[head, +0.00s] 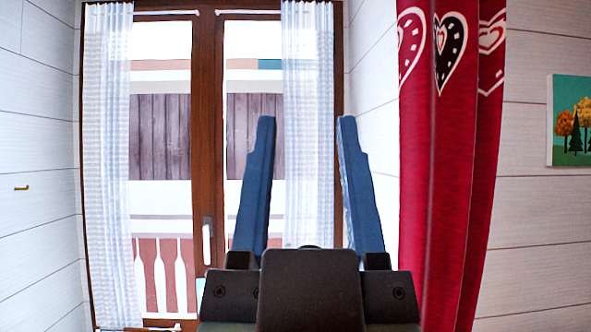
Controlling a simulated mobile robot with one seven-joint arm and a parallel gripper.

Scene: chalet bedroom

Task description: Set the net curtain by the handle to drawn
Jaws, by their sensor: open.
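Two sheer white net curtains hang on the window. The left net curtain (107,150) is bunched at the left edge of the left pane, leaving most of that pane bare. The right net curtain (308,60) is gathered at the right side of the right pane. A pale window handle (207,241) sits on the brown middle post, between the two. My gripper (306,122) is open and empty, its two blue fingers pointing up. The fingers appear in front of the right net curtain and hide part of it. I cannot tell how far they are from it.
A red curtain with hearts (447,180) hangs right of the window. A tree picture (571,120) is on the right wall. A small brass-coloured hook (22,188) is on the left wall. A balcony railing (165,275) shows through the glass.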

